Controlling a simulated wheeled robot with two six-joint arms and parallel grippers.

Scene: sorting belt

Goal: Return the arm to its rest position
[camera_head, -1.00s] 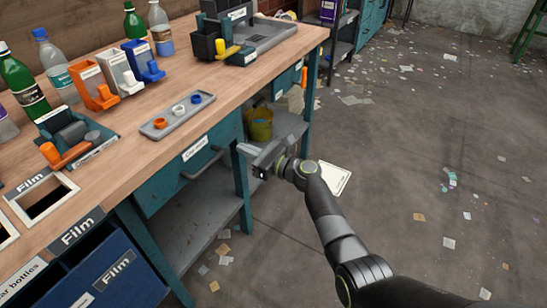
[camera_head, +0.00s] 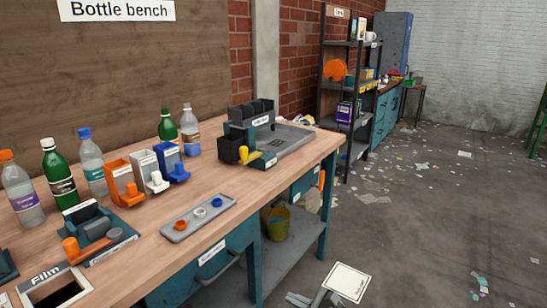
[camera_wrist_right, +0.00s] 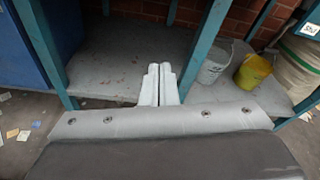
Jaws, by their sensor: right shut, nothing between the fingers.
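My right gripper (camera_head: 322,298) shows only at the bottom edge of the head view, in front of the bench's lower shelf, with most of the arm out of the picture. In the right wrist view its two pale fingers (camera_wrist_right: 160,84) lie together, shut and empty, pointing toward the grey lower shelf (camera_wrist_right: 115,70) of the bench. They look apart from the shelf and the teal legs. My left gripper is in neither view.
The wooden bench (camera_head: 145,235) carries several bottles, coloured dispensers and a grey tray (camera_head: 183,232) with caps. A yellow bucket (camera_head: 275,224) stands on the lower shelf. A white sheet (camera_head: 346,282) lies on the floor. Open floor with scraps is at the right.

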